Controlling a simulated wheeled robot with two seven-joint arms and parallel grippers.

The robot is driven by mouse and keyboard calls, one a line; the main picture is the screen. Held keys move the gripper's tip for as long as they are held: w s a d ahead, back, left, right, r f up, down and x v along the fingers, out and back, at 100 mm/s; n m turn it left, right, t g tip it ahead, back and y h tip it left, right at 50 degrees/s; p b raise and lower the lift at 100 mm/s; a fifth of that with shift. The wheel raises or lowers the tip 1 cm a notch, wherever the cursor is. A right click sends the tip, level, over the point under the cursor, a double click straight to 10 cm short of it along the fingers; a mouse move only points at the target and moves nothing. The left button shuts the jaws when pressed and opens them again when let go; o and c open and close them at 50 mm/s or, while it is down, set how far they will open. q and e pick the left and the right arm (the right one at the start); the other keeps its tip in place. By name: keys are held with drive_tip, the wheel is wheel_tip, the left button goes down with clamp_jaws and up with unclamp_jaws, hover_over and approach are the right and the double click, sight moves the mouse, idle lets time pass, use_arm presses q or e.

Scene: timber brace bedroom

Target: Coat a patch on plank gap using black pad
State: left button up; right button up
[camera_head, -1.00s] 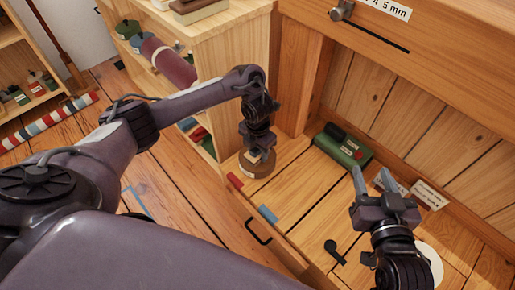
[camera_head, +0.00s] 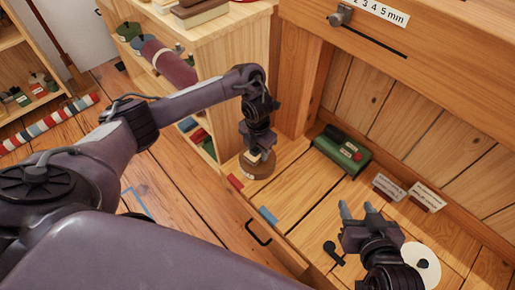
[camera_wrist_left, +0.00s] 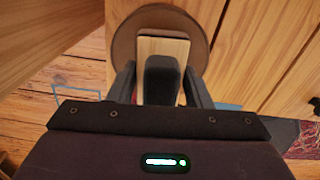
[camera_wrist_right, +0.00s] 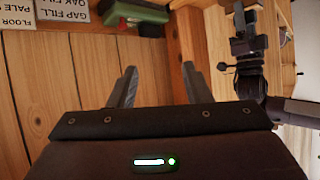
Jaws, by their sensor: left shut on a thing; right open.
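My left gripper (camera_head: 258,152) is shut on a dark block (camera_wrist_left: 162,80), which sits against a pale wooden piece (camera_wrist_left: 150,46). Under that is a round brown disc (camera_wrist_left: 125,45) at the left end of the plank surface (camera_head: 295,197); I cannot tell whether the held piece rests on it. Whether this is the black pad is unclear. Dark gaps run between the planks. My right gripper (camera_head: 357,207) is open and empty above the planks, below the green box (camera_head: 335,155), which carries dark and red parts. The box also shows in the right wrist view (camera_wrist_right: 130,12).
Two label cards (camera_head: 388,187) stand by the back boards; one in the right wrist view reads gap fill. A white disc (camera_head: 432,272) lies beside my right wrist. A black tool (camera_head: 334,252) lies near the front edge.

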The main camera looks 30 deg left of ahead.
use_arm(q)
drive_tip(key=shift+r+p, duration=0.35)
drive_tip(key=shift+r, duration=0.1)
drive_tip(key=shift+r+p, duration=0.8)
drive_tip(key=shift+r, duration=0.35)
drive_tip(key=shift+r+p, duration=0.9)
drive_tip(key=shift+p, duration=0.15)
drive_tip(key=shift+r, duration=0.3)
use_arm(e)
drive_tip(key=s+d+f+g+h, duration=0.3)
drive_tip(key=s+d+f+g, duration=0.3)
drive_tip(key=s, duration=0.3)
drive_tip(key=shift+f+m+g+h, duration=0.3)
drive_tip(key=shift+f+g, duration=0.3)
drive_tip(key=shift+g, duration=0.1)
drive_tip(key=shift+s, duration=0.1)
